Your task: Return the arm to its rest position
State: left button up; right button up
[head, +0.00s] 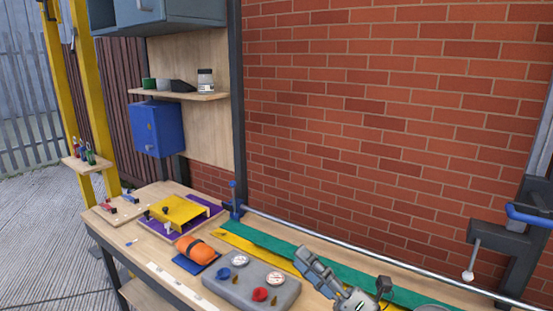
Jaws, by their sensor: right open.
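My right gripper (308,260) shows at the bottom of the head view, with part of my arm below it at the bottom edge. It is open, and I see nothing held in it. It appears over the workbench, just right of a grey panel (232,291) with two gauges, a blue knob and a red knob. I cannot tell its exact height above the bench. My left gripper is not in view.
The workbench (156,250) bears an orange bundle (192,250) on a blue mat, a yellow piece (181,209) on a purple base, and green and yellow strips. A metal rail (300,234) runs along the brick wall (390,120). A blue box (158,128) hangs at left.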

jog(key=s+d+f+m+t+h, duration=0.1)
jog(key=d+f+m+h, duration=0.7)
jog(key=m, duration=0.4)
jog(key=s+d+f+m+t+h, duration=0.1)
jog(key=d+f+m+h, duration=0.4)
jog(key=d+m+h, duration=0.45)
jog(key=s+f+m+g, duration=0.2)
jog(key=s+f, duration=0.1)
jog(key=f, duration=0.1)
jog(key=s+f+m+g, duration=0.2)
jog(key=s+f, duration=0.2)
jog(key=s+f+m+g, duration=0.3)
jog(key=f, duration=0.1)
jog(key=shift+s+h, duration=0.35)
jog(key=s+a+f+m+g+y, duration=0.1)
jog(key=s+f+g, duration=0.25)
jog(key=s, duration=0.35)
jog(key=s+a+f+m+g+y, duration=0.1)
jog(key=s+a+f+g, duration=0.2)
jog(key=s, duration=0.4)
notch_tip(320, 180, down, 25)
jog(key=s+d+g, duration=0.1)
jog(key=s+d+f+g, duration=0.1)
jog(key=s+d+f, duration=0.2)
jog(key=s+f, duration=1.3)
jog(key=shift+s+d+f, duration=0.15)
jog(key=shift+s+f, duration=0.2)
jog(key=shift+s, duration=0.2)
